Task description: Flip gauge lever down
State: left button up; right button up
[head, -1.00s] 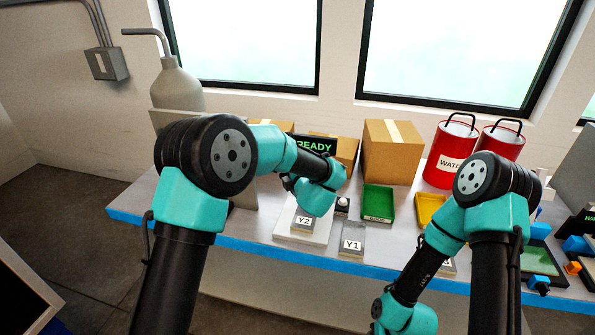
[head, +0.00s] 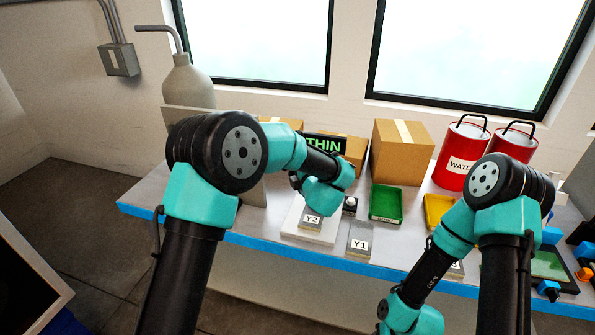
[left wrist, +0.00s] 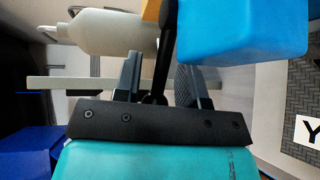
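In the left wrist view my left gripper (left wrist: 158,80) has its two dark fingers apart. A thin black rod (left wrist: 164,50), possibly the gauge lever, stands between them, with gaps visible beside it. An orange part (left wrist: 152,10) and a blue block (left wrist: 240,32) are near its top end. In the head view my left arm reaches over the block marked Y2 (head: 312,219) on a white plate (head: 320,238) and covers the gauge area; its fingers are hidden there. A display (head: 324,145) behind reads "THIN". My right arm points down and its gripper is out of frame.
A block marked Y1 (head: 359,241) lies near the table's blue front edge (head: 270,250). Green (head: 387,217) and yellow (head: 428,222) trays, cardboard boxes (head: 402,165) and red water buckets (head: 462,165) stand to the right. A grey bottle (head: 188,85) stands at the back left.

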pick_arm(q)
jog(key=v, duration=1.7)
jog(key=shift+r, duration=0.2)
jog(key=shift+s, duration=0.15)
